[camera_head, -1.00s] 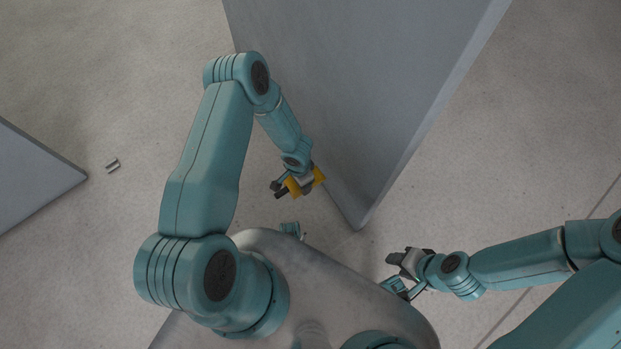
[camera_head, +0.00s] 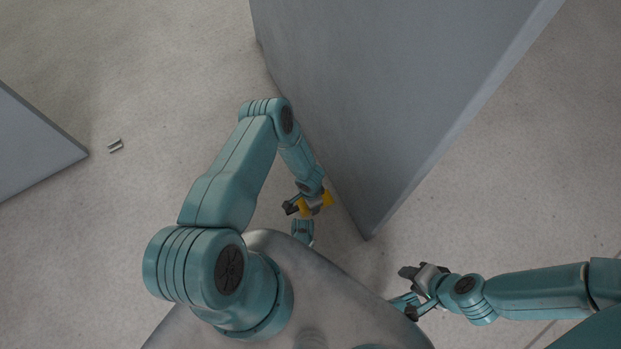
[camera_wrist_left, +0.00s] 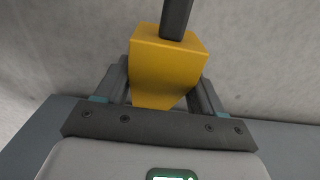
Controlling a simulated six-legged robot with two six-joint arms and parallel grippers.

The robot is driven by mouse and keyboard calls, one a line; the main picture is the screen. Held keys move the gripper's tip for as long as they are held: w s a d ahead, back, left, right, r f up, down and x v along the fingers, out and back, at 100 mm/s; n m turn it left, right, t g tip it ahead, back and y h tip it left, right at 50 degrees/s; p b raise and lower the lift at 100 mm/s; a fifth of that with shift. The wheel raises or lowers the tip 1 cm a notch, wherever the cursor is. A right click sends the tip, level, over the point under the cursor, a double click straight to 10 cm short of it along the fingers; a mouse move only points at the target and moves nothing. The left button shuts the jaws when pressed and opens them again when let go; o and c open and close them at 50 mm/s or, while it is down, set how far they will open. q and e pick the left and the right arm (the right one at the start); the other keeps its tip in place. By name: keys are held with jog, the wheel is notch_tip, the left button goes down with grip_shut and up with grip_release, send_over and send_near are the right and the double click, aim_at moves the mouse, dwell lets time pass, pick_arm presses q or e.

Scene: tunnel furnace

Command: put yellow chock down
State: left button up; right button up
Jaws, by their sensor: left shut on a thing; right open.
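The yellow chock (camera_head: 327,198) is in my left gripper (camera_head: 308,206), close to the lower corner of a grey wall panel. In the left wrist view, the yellow chock (camera_wrist_left: 167,65) sits between the two fingers of the gripper, which is shut on it. A dark bar shows at the chock's far end. Whether the chock touches the floor cannot be told. My right gripper (camera_head: 415,273) is open and empty, low at the right of the panel's corner.
A tall grey panel (camera_head: 385,90) stands just right of my left arm. Another grey panel (camera_head: 35,145) is at the left edge, with a small metal piece (camera_head: 115,146) on the floor beside it. The floor (camera_head: 170,70) between them is clear.

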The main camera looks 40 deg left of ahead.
pick_arm(q)
notch_tip(320, 180, down, 4)
jog(key=b, duration=0.2)
jog(key=shift+b, duration=0.3)
jog(key=shift+f, duration=0.25)
jog(key=shift+r, duration=0.2)
jog(key=shift+f, duration=0.25)
jog(key=o, duration=1.4)
jog(key=shift+r, duration=0.1)
notch_tip(320, 180, up, 12)
jog(key=p, duration=0.6)
jog(key=shift+f+p, duration=0.25)
jog(key=shift+p, duration=0.15)
jog(key=shift+r, duration=0.4)
